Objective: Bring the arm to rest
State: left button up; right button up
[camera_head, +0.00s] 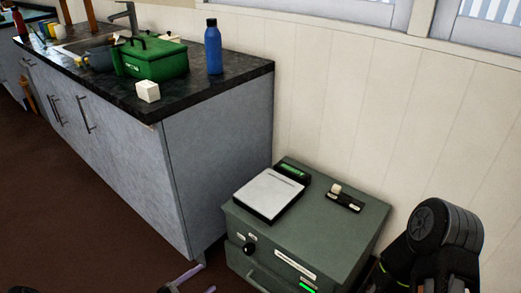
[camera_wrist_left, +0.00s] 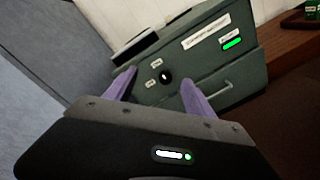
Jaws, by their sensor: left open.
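My left gripper (camera_head: 203,280) is at the bottom edge of the head view, with its purple fingers open and empty. In the left wrist view the open fingers (camera_wrist_left: 160,78) point toward a green-grey cabinet (camera_wrist_left: 205,70). Its black round knob (camera_wrist_left: 166,77) with a white mark shows between the fingertips, apart from them as far as I can tell. The cabinet (camera_head: 345,225) stands on the floor in the head view, with the knob (camera_head: 248,249) on its front. My right gripper is out of view; a dark arm part of mine shows at lower right.
A scale (camera_head: 270,195) and a small black switch block (camera_head: 345,198) sit on the cabinet. A green light (camera_wrist_left: 232,43) glows on its front, above a drawer handle (camera_wrist_left: 215,97). A counter (camera_head: 225,95) with a green toolbox (camera_head: 155,60) and blue bottle (camera_head: 213,48) stands left.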

pick_arm(q)
jog(key=s+d+f+m+g, duration=0.3)
jog(key=s+d+g, duration=0.3)
jog(key=s, duration=0.3)
jog(key=s+d+f+m+g, duration=0.3)
jog(key=s+d+g, duration=0.3)
jog(key=s+d, duration=0.15)
jog(key=s+a+f+m+g+y, duration=0.1)
jog(key=s+a+m+y, duration=0.4)
jog(key=s+m+y, duration=0.55)
jog(key=w+d+f+t+h+b, duration=0.1)
jog(key=w+f+h+b, duration=0.25)
jog(key=f+b, duration=0.55)
notch_tip(320, 180, up, 28)
jog(key=d+p, duration=0.1)
jog(key=p, duration=2.5)
jog(key=shift+s+d+r+y, duration=0.2)
jog(key=shift+s+d+y, duration=0.1)
jog(key=shift+s+d, duration=0.15)
jog(key=shift+f, duration=0.1)
